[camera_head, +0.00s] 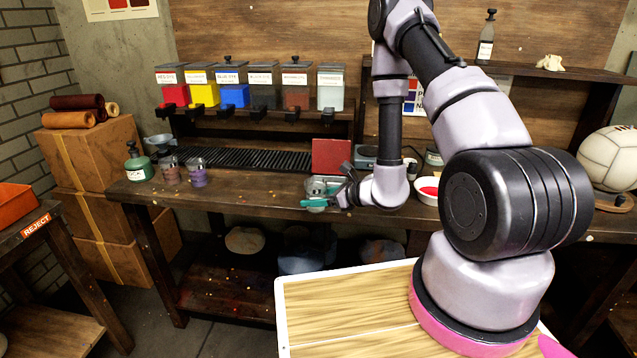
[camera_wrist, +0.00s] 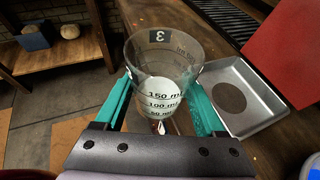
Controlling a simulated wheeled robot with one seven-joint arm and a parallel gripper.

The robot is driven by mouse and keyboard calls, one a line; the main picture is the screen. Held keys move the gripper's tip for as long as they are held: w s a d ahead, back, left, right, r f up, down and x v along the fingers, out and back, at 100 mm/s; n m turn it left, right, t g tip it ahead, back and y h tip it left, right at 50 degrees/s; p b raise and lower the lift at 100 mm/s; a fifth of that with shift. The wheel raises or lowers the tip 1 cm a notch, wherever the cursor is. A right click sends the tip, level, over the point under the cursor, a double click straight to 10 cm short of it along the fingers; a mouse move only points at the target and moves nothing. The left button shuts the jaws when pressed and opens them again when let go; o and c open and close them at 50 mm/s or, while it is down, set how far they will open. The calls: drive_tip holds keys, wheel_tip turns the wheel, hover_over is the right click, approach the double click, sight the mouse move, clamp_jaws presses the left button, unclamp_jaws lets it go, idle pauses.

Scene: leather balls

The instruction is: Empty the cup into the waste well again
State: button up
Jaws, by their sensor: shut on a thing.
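A clear measuring cup (camera_wrist: 165,80) with dark volume marks and a dark label near its rim stands between the two teal fingers of my gripper (camera_wrist: 160,104), which is shut on it. A pale patch shows inside the cup; I cannot tell whether it is liquid or the bottom. The waste well (camera_wrist: 262,112), a square metal basin with a dark round drain, is just right of the cup in the wrist view. The cup is beside it, not over the drain. In the head view my gripper (camera_head: 322,203) is at the bench's front edge, where cup and well are hard to separate.
A red panel (camera_head: 331,156) stands behind the well. Two cups with dark contents (camera_head: 196,173) and a green bottle (camera_head: 138,163) stand left on the bench. A bowl of red (camera_head: 428,190) is right of my gripper. Dye dispensers (camera_head: 233,85) line the back.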

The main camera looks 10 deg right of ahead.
sight(319, 181)
drive_tip(key=shift+a+f, duration=0.1)
drive_tip(key=shift+a, duration=0.4)
drive_tip(key=shift+w+d+r+m+g+y, duration=0.2)
drive_tip(key=shift+w+r+m+g, duration=0.1)
drive_tip(key=shift+r+m, duration=0.25)
drive_tip(key=shift+w+d+r+m+g+y, duration=0.15)
drive_tip(key=shift+w+d+r+m+g, duration=0.15)
drive_tip(key=shift+r, duration=0.4)
drive_tip(key=shift+w+d+r+m+g+y, duration=0.15)
drive_tip(key=shift+w+r+m+g, duration=0.15)
drive_tip(key=shift+r+m, duration=0.25)
drive_tip(key=shift+w+d+r+m+g+y, duration=0.1)
drive_tip(key=shift+w+d+m+g+y, duration=0.2)
drive_tip(key=shift+w+m, duration=0.2)
drive_tip(key=shift+w+d+m+g+y, duration=0.3)
drive_tip(key=shift+w+m, duration=0.1)
drive_tip(key=shift+m, duration=0.1)
drive_tip(key=shift+m+g, duration=0.3)
drive_tip(key=shift+m, duration=0.1)
drive_tip(key=shift+r+m+g+y, duration=0.4)
drive_tip(key=shift+r+m+y, duration=0.2)
drive_tip(key=shift+m, duration=0.2)
drive_tip(key=shift+f+m+g+y, duration=0.3)
drive_tip(key=shift+f+m, duration=0.3)
drive_tip(key=shift+f, duration=0.15)
drive_tip(key=shift+w+r+m+y+p, duration=0.15)
drive_tip(key=shift+r+m+y+p, duration=0.15)
drive_tip(key=shift+r+m, duration=0.25)
